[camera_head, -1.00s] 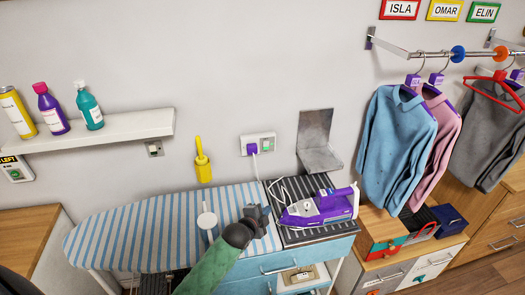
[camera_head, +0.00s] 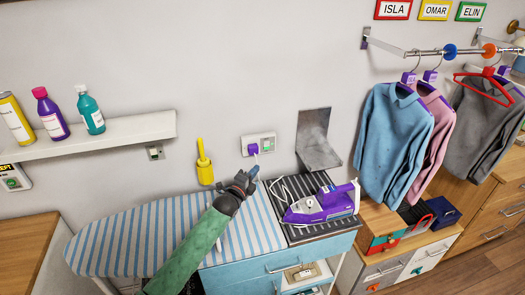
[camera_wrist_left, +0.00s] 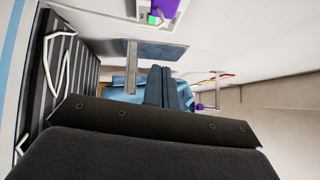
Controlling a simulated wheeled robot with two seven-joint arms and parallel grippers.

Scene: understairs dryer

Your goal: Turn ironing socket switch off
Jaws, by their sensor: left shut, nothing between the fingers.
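The wall socket (camera_head: 259,138) behind the ironing board has a purple plug (camera_head: 252,149) in its left part and a green-marked switch (camera_head: 267,144) on its right. In the left wrist view the socket plate (camera_wrist_left: 172,20) is at the top edge, with the purple plug (camera_wrist_left: 164,6) and green switch (camera_wrist_left: 153,19). My left gripper (camera_head: 250,175) is just below the socket in the head view, shut and empty, its fingers (camera_wrist_left: 166,88) together. It appears apart from the socket. The switch's exact position is too small to tell. My right gripper is not in view.
A purple iron (camera_head: 320,206) rests on a dark ribbed mat (camera_head: 290,235), right of the striped ironing board (camera_head: 130,235). A grey metal bracket (camera_head: 318,140) is right of the socket. A yellow holder (camera_head: 204,168) hangs left.

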